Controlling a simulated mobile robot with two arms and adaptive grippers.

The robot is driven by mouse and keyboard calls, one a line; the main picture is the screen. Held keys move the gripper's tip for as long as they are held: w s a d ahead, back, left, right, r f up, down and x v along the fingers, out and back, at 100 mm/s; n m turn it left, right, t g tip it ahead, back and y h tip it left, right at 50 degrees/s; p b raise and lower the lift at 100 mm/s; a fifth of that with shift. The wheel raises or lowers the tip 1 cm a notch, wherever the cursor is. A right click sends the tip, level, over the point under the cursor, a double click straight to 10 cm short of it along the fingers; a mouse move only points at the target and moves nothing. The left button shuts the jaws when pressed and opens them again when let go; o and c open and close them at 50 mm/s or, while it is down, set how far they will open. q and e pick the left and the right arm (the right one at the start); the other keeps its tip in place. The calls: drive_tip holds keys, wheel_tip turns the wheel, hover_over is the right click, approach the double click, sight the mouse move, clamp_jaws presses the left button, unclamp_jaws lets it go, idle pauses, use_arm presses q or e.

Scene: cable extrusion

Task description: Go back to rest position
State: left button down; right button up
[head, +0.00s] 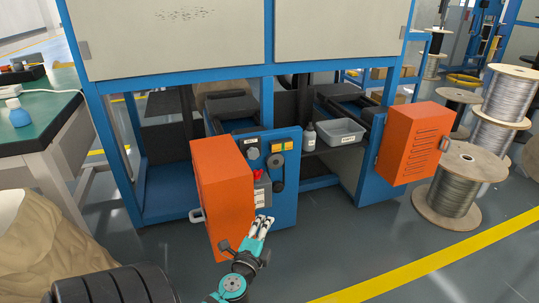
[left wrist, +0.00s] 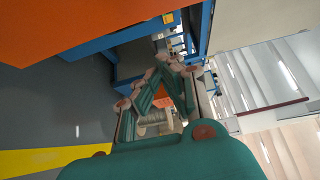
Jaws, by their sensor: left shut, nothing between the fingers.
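My left gripper (head: 262,225) is in front of the blue control panel (head: 285,200), just right of the lower part of an open orange box-shaped door (head: 222,195). Its fingers are shut and empty. The panel carries dark knobs, a red switch (head: 259,175) and yellow-orange buttons (head: 282,146). The fingertips look close to the panel's lower part; I cannot tell whether they touch it. In the left wrist view the teal fingers (left wrist: 168,68) come together at their tips, with orange and blue machine parts around them. My right gripper is not in view.
A second orange box (head: 410,145) hangs on the machine's right side. Wire spools (head: 455,185) stand at the right. A green-topped table (head: 40,132) and a brown sack (head: 40,250) are at the left. Grey floor with a yellow line (head: 440,258) is clear at front right.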

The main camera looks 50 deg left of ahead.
use_arm(q)
drive_tip(key=shift+v, duration=0.75)
